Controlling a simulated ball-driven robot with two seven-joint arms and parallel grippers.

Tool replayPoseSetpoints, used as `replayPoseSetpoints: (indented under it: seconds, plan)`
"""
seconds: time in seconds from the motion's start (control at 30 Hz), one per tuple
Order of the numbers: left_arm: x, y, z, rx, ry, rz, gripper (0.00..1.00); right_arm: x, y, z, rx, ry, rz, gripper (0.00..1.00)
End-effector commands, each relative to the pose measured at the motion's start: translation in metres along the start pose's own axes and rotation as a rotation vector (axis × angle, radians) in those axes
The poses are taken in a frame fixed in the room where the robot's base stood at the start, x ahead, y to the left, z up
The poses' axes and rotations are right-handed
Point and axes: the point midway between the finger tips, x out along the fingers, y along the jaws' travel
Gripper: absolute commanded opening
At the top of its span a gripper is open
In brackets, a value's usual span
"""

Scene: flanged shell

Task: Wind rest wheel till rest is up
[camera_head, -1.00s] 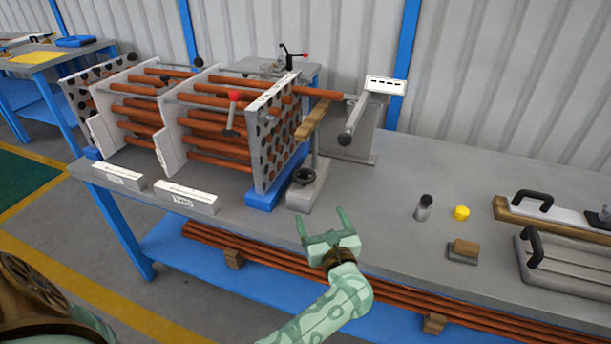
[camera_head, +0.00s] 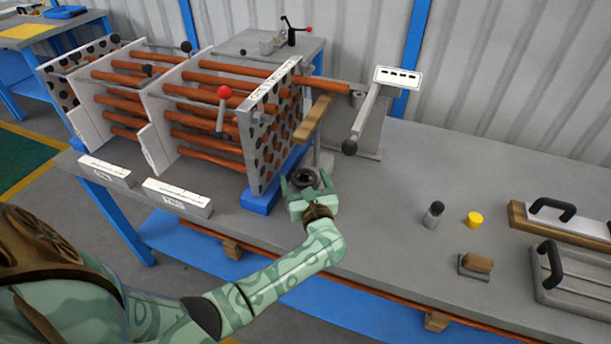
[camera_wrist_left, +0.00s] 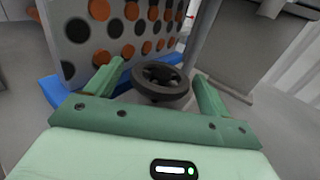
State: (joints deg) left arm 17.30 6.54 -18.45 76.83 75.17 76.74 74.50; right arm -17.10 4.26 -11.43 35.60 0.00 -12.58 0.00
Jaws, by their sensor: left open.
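The rest wheel (camera_head: 304,178) is a small dark handwheel on the rest's grey base, beside the perforated end plate. In the left wrist view the wheel (camera_wrist_left: 160,82) lies just beyond and between my fingertips, with no contact that I can make out. The rest (camera_head: 313,120) has a wooden top bar on a grey post, set a little below the rod that sticks out of the plate. My left gripper (camera_head: 304,182) is open and empty, close in front of the wheel; it also shows in the left wrist view (camera_wrist_left: 155,85). My right gripper is out of view.
The tube bundle's perforated plate (camera_head: 270,130) stands on a blue foot (camera_head: 262,200) just left of the wheel. A grey stand with a handled bar (camera_head: 365,120) is behind to the right. A dark-topped cylinder (camera_head: 433,215) and yellow cap (camera_head: 474,220) sit right, with clear bench between.

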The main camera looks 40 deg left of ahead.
Motion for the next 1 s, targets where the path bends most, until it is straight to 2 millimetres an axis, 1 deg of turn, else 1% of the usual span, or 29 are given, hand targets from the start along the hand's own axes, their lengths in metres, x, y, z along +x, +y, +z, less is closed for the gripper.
replayPoseSetpoints:
  seconds: [0.13, 0.17, 0.2, 0.27, 0.3, 0.67, 0.87, 1.0]
  plan:
    - [0.0000, 0.0001, -0.0003, 0.001, 0.000, 0.000, 0.81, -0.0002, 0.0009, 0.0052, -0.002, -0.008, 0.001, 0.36]
    - [0.0000, 0.0001, -0.0003, 0.001, 0.000, 0.000, 0.76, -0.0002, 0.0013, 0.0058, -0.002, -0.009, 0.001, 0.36]
    - [0.0000, 0.0000, -0.0003, 0.001, 0.000, 0.000, 0.65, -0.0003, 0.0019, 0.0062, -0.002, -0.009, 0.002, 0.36]
    - [0.0000, 0.0000, -0.0002, 0.001, 0.000, 0.000, 0.48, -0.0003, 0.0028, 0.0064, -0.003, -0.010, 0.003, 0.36]
    - [0.0000, 0.0000, -0.0002, 0.001, 0.000, 0.000, 0.37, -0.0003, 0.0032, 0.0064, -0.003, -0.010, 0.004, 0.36]
    - [0.0003, 0.0009, 0.0003, 0.003, -0.002, -0.035, 0.37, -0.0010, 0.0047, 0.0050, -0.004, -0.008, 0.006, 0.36]
    - [-0.0001, 0.0020, 0.0006, 0.003, -0.002, -0.140, 0.37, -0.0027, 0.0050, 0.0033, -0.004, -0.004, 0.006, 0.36]
    - [0.0003, 0.0033, 0.0004, 0.005, -0.003, -0.253, 0.37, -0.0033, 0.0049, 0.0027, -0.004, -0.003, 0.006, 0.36]
